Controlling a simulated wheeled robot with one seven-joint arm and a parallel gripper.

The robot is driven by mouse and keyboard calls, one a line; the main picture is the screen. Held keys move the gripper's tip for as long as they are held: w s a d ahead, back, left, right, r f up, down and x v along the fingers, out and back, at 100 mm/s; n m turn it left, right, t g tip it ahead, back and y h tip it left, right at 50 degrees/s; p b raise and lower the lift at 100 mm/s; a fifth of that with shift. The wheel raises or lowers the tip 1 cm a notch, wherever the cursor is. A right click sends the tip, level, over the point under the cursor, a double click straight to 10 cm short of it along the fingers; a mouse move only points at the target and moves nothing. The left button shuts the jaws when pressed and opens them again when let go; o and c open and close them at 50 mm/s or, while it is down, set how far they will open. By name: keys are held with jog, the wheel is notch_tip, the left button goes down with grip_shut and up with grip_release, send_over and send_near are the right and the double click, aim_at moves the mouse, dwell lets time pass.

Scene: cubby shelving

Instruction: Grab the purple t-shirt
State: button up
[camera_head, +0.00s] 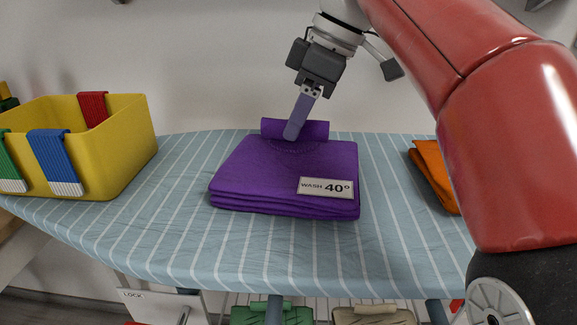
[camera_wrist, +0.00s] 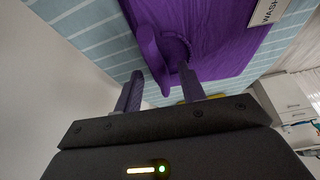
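The purple t-shirt (camera_head: 285,175) lies folded in a flat stack on the ironing board, with a white "WASH 40°" label on its front right corner. Its rolled collar (camera_head: 312,129) stands up at the back edge. My gripper (camera_head: 293,134) points down at the collar, its fingers overlapping it in the head view. In the wrist view the two fingers (camera_wrist: 160,72) are apart, with the collar (camera_wrist: 149,48) reaching into the gap between them. I cannot tell whether either finger touches the cloth.
The striped blue ironing board (camera_head: 180,200) has bare room left and right of the shirt. A yellow bin (camera_head: 122,150) with coloured cloths over its rim stands at the left. An orange folded cloth (camera_head: 432,172) lies at the right, partly behind my arm. Green (camera_head: 270,316) and beige folded items (camera_head: 372,316) sit below.

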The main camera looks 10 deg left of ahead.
jog(key=shift+f, duration=0.25)
jog(key=shift+c, duration=0.3)
grip_shut()
